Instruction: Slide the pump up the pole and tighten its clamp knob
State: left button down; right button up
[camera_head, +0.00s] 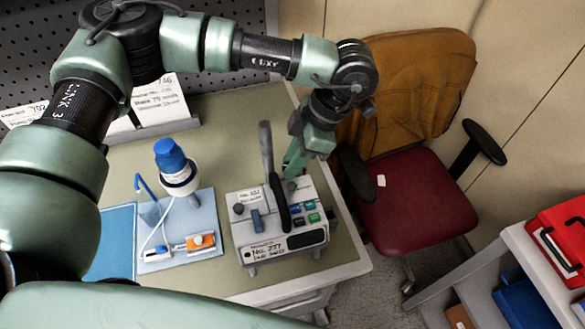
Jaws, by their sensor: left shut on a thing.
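The pump (255,238) is a pale grey box with a dark display, coloured buttons and small knobs, standing on the table right of centre. A grey rod (266,147) rises behind it, and a black lever (279,205) lies over its top; I cannot tell whether the rod is the pole. My left gripper (290,170) reaches down to the pump's back right and is shut at a small grey knob (291,187) there. The fingertips partly hide the contact, and I cannot tell whether this is the clamp knob. My right gripper is not in view.
A light-blue mat (205,243) left of the pump holds a blue-capped item (171,157), tubing and an orange-marked piece (200,242). A red-seated chair (415,215) is close to the table's right edge. A shelf cart (510,250) stands at lower right.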

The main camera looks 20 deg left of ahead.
pick_arm(q)
jog(key=shift+s+f+m+t+b, duration=0.15)
jog(key=shift+m+t+b, duration=0.35)
jog(key=shift+m+b, duration=1)
jog(key=c, duration=1.5)
grip_release()
jog(key=b+v, duration=0.2)
jog(key=v, duration=0.6)
